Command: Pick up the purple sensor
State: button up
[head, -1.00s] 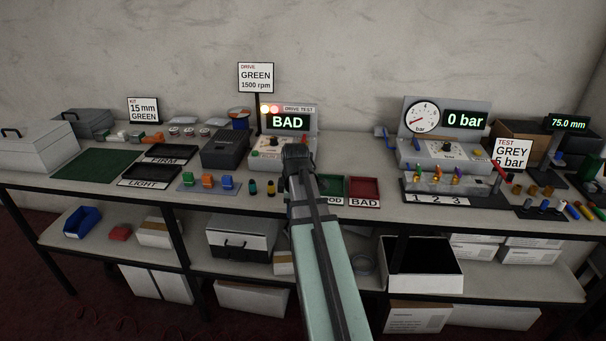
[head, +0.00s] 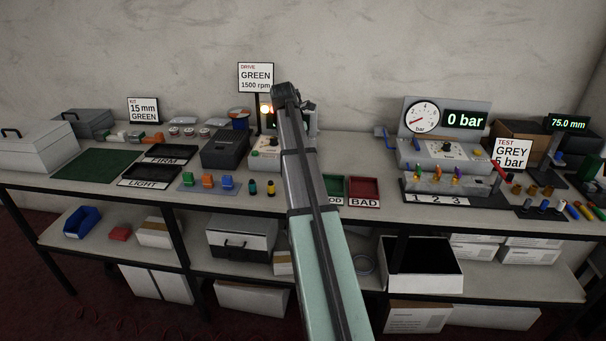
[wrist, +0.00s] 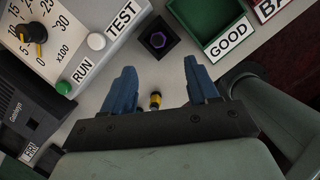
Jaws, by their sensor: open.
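In the wrist view a purple hexagonal piece (wrist: 158,41) sits in a square black block, ahead of my fingers; I cannot tell if it is a sensor. In the head view a small purple part (head: 456,169) stands at the right on the rack marked 1, 2, 3 (head: 435,187), among other small coloured parts. My gripper (wrist: 162,82) is open, with blue fingers apart and nothing held between them. It is over the drive test area, well left of that rack. In the head view my arm hides the fingers.
A yellow and black part (wrist: 155,100) shows below, between my fingers. The drive test box (wrist: 75,40) and the green GOOD tray (wrist: 208,25) flank the black block. The red BAD tray (head: 364,190) and the pressure unit (head: 445,150) lie to my right.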

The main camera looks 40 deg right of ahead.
jog(key=x, duration=0.5)
jog(key=shift+f, duration=0.2)
jog(key=shift+w+d+x, duration=0.1)
jog(key=shift+d+x, duration=0.05)
jog(key=shift+x, duration=1.25)
jog(key=shift+w+d+x, duration=0.15)
jog(key=shift+x, duration=1.2)
jog(key=shift+r, duration=0.15)
jog(key=shift+c, duration=0.4)
grip_shut()
